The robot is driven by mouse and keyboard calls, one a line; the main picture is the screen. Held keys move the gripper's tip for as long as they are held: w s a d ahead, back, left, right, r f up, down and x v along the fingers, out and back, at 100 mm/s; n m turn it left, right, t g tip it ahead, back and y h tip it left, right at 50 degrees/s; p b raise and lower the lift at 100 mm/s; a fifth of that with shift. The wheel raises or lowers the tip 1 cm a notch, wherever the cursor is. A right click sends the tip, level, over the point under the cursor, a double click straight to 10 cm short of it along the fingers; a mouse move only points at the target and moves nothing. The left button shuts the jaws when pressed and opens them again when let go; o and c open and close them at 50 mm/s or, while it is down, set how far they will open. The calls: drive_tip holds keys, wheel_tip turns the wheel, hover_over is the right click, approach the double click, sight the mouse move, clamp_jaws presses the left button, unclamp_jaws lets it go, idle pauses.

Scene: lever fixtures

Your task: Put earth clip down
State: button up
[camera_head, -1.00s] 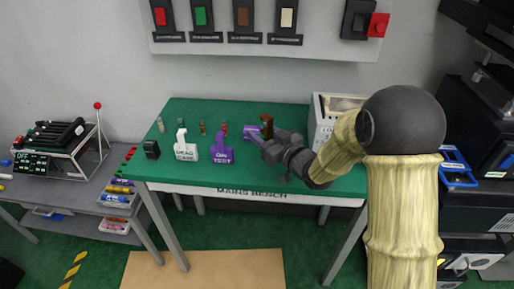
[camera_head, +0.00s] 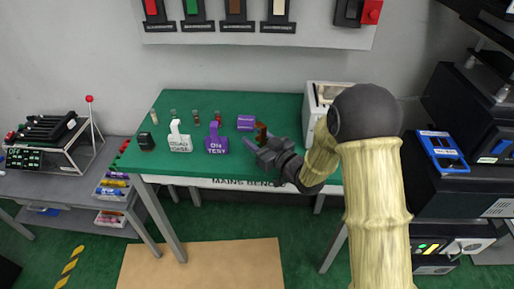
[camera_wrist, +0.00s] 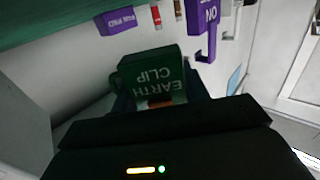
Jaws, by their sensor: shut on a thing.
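The earth clip (camera_wrist: 150,78), a dark green tag with upside-down "EARTH CLIP" lettering, sits between the fingers of my gripper (camera_wrist: 158,100) in the wrist view. My gripper is shut on it. In the head view my gripper (camera_head: 258,148) is over the front part of the green bench (camera_head: 270,103), right of the purple ON TEST tag (camera_head: 217,145). A small brown piece (camera_head: 261,131) shows beside the fingers; I cannot tell whether it belongs to the clip. I cannot tell whether the clip touches the bench.
A purple block (camera_head: 246,122) lies just behind my gripper. A white hooked tag (camera_head: 180,143) and a black block (camera_head: 146,141) stand left of the ON TEST tag. Several small fuses line the back. A white box (camera_head: 318,106) is at the right; the back middle is clear.

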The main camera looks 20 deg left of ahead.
drive_tip(key=shift+f, duration=1.75)
drive_tip(key=shift+f, duration=0.1)
drive_tip(key=shift+f, duration=0.15)
drive_tip(key=o, duration=1)
drive_tip(key=shift+r, duration=0.2)
drive_tip(key=b+v, duration=0.1)
drive_tip(key=v, duration=1.1)
drive_tip(key=shift+b, duration=0.3)
